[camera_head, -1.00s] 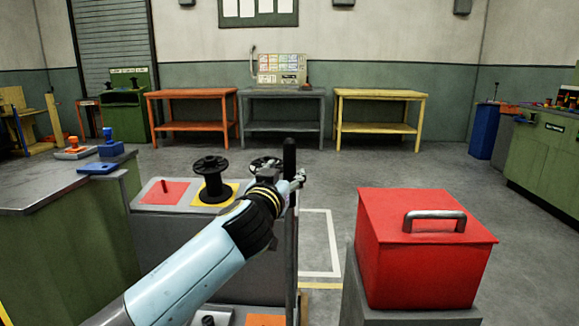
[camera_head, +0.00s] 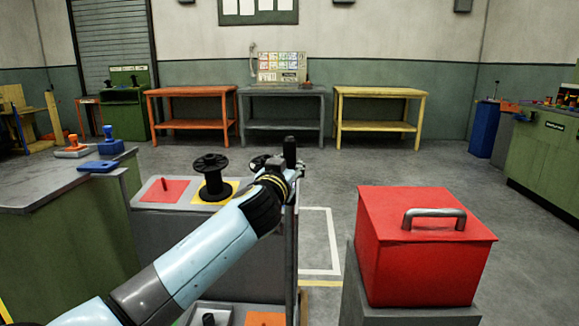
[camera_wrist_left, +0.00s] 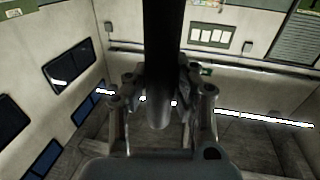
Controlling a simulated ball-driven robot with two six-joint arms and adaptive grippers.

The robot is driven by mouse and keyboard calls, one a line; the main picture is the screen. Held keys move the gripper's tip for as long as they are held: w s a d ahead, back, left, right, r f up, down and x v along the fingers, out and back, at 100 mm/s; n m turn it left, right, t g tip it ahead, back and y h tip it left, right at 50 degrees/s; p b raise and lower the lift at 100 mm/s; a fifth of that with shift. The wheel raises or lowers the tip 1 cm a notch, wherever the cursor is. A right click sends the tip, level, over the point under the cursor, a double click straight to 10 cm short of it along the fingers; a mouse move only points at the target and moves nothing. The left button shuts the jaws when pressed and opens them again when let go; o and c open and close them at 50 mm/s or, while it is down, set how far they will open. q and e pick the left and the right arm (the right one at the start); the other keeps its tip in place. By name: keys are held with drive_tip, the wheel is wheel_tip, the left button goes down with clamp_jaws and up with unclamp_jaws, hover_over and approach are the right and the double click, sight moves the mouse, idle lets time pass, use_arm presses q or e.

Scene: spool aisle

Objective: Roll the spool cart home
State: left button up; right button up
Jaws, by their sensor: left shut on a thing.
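The grey spool cart (camera_head: 160,238) stands ahead of me, left of centre. A dark upright handle (camera_head: 290,149) rises at the cart's right edge. My left gripper (camera_head: 289,170) is shut on this handle. In the left wrist view the black bar (camera_wrist_left: 160,55) passes between the fingers (camera_wrist_left: 161,100). My right gripper is not in view.
A white floor outline (camera_head: 334,240) lies just right of the cart. A red box (camera_head: 420,265) with a metal handle stands on a grey block at the right. A green cabinet (camera_head: 75,240) is close on the left. Open floor extends to the orange, grey and yellow benches.

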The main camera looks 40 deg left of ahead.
use_arm(q)
clamp_jaws()
drive_tip(key=shift+w+a+f+b, duration=0.1)
drive_tip(key=shift+w+a+b, duration=0.15)
drive_tip(key=shift+w+b, duration=0.35)
drive_tip(key=shift+w, duration=0.15)
drive_tip(key=shift+a, duration=0.1)
drive_tip(key=shift+o, duration=2.4)
unclamp_jaws()
drive_tip(key=shift+a, duration=0.1)
drive_tip(key=o, duration=0.5)
drive_tip(key=shift+o, duration=0.2)
drive_tip(key=shift+s, duration=0.2)
